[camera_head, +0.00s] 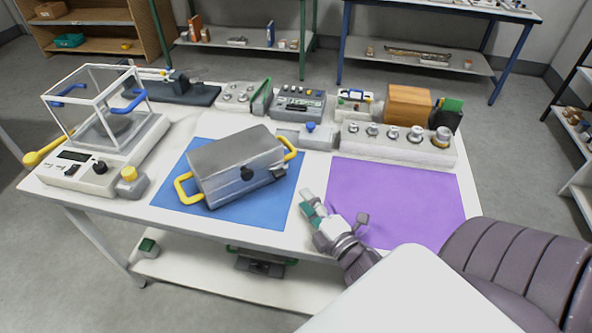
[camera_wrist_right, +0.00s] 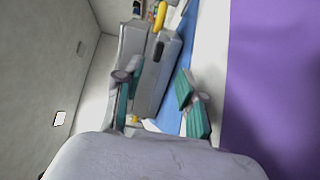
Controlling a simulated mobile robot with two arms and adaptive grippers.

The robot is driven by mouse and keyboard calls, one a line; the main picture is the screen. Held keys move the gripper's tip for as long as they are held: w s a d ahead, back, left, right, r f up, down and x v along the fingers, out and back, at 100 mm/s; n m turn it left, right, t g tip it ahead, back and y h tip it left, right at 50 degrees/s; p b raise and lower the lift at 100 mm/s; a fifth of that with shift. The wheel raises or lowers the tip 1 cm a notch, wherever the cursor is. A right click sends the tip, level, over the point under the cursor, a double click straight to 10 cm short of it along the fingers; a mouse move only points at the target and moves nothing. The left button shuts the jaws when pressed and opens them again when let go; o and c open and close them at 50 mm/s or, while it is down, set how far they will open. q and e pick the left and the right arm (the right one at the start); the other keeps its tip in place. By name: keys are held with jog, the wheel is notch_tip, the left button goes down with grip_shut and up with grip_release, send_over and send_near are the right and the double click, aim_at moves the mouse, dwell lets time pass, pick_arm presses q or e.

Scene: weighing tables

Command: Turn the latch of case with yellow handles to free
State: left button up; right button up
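A grey metal case (camera_head: 228,172) with yellow handles at its two ends lies closed and at an angle on a blue mat (camera_head: 279,205). Its front face has a dark round knob (camera_head: 247,174) and a small grey fitting (camera_head: 278,172) near the right corner; I cannot tell which is the latch or how it is turned. My right gripper (camera_head: 334,209) is to the right of the case, apart from it, over the table's front part. In the right wrist view its green-padded fingers (camera_wrist_right: 158,97) are spread and empty, with the case (camera_wrist_right: 157,75) beyond them. My left gripper is out of view.
A purple mat (camera_head: 405,200) lies bare at right. Behind stand a weight block (camera_head: 400,150), a grey control box (camera_head: 298,103) and a brown box (camera_head: 407,106). A balance with a clear enclosure (camera_head: 100,150) stands at left. A yellow-topped grey block (camera_head: 131,183) is near the left edge.

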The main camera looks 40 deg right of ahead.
jog(key=shift+s+a, duration=0.1)
jog(key=shift+s, duration=1.1)
